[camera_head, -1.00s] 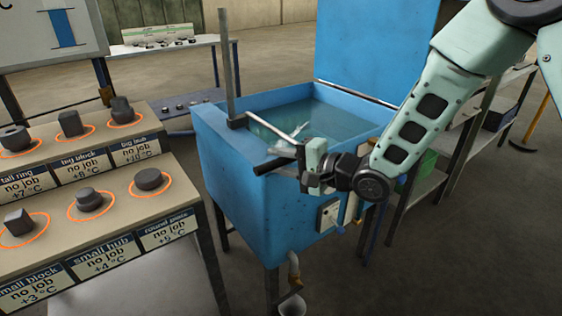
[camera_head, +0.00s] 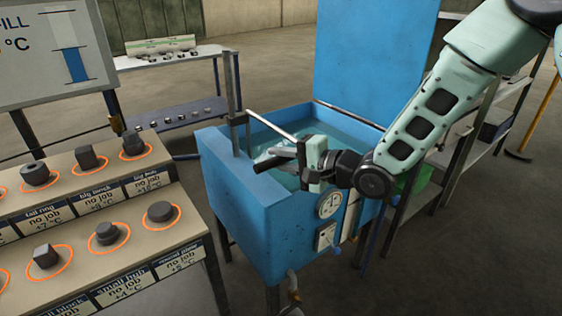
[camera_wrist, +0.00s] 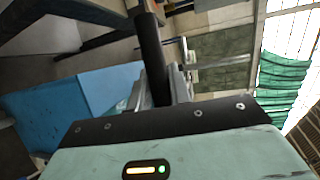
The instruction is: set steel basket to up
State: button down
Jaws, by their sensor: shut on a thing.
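A blue tank (camera_head: 245,205) of water stands at the centre with its lid raised at the back. A steel lever (camera_head: 272,126) runs from an upright post at the tank's left rim toward my gripper (camera_head: 298,160). My gripper is above the front of the tank, shut on the lever's black handle (camera_head: 270,164). In the wrist view the handle (camera_wrist: 151,55) stands between the fingers (camera_wrist: 160,92). The steel basket is not clearly visible; a pale shape under the water, partly hidden by my gripper, may be part of it.
A stepped stand (camera_head: 165,245) with several steel parts is at left. A fill-level board (camera_head: 40,60) stands behind it. A dial (camera_head: 329,205) is on the tank's front. Shelving (camera_head: 455,140) is at right, behind my arm. Floor shows between stand and tank.

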notch_tip(320, 180, up, 13)
jog(key=p, duration=0.9)
jog(key=shift+w, duration=0.15)
jog(key=c, duration=1.6)
grip_release()
jog(key=shift+o, duration=0.2)
jog(key=shift+f, duration=0.1)
jog(key=b+v, duration=0.1)
jog(key=v, duration=1.6)
jog(key=shift+s+d+f, duration=0.15)
jog(key=shift+s+d, duration=0.05)
jog(key=shift+s, duration=0.05)
